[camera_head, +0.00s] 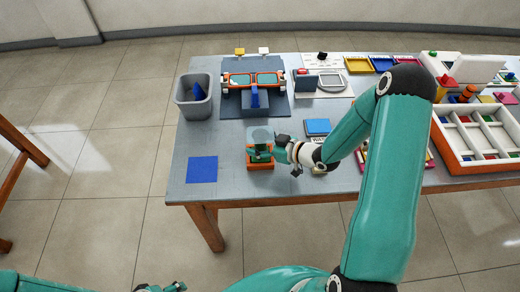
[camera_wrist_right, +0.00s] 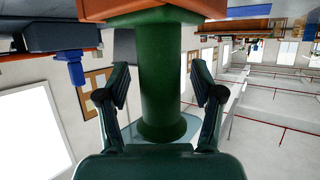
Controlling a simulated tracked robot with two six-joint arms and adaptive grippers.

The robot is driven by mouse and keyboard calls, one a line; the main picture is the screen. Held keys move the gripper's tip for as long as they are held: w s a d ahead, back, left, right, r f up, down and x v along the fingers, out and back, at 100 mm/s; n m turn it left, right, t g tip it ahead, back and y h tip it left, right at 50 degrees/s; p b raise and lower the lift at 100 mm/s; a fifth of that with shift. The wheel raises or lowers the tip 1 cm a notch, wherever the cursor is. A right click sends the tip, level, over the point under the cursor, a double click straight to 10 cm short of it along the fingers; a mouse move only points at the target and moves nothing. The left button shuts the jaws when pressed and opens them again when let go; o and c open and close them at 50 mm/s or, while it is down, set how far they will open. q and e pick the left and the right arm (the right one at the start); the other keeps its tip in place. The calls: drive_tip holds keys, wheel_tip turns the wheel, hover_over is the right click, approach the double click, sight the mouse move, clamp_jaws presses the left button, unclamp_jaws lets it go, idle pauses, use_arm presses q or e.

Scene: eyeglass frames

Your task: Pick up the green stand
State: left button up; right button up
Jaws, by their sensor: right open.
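The green stand (camera_head: 258,151) stands upright near the table's front edge, with an orange base (camera_head: 260,164) and a pale round top (camera_head: 262,135). In the right wrist view, which is upside down, its thick green post (camera_wrist_right: 160,75) rises between the two fingers of my right gripper (camera_wrist_right: 161,95). The gripper is open, with a visible gap on each side of the post. In the head view my right gripper (camera_head: 279,150) reaches the stand from the right. My left gripper (camera_head: 160,288) is at the bottom edge, cut off, away from the table.
A blue square mat (camera_head: 202,169) lies left of the stand. A grey bin (camera_head: 193,108) is at the back left. An orange-framed fixture (camera_head: 253,80) stands behind. A blue block (camera_head: 317,127) and an orange sorting tray (camera_head: 447,148) are to the right.

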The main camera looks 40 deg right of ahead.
drive_tip(key=shift+w, duration=0.1)
drive_tip(key=shift+c, duration=0.2)
clamp_jaws()
drive_tip(key=shift+r, duration=0.1)
drive_tip(key=shift+r, duration=0.5)
wheel_tip(320, 180, up, 19)
drive_tip(key=p, duration=0.1)
drive_tip(key=shift+p, duration=0.35)
drive_tip(key=shift+f, duration=0.1)
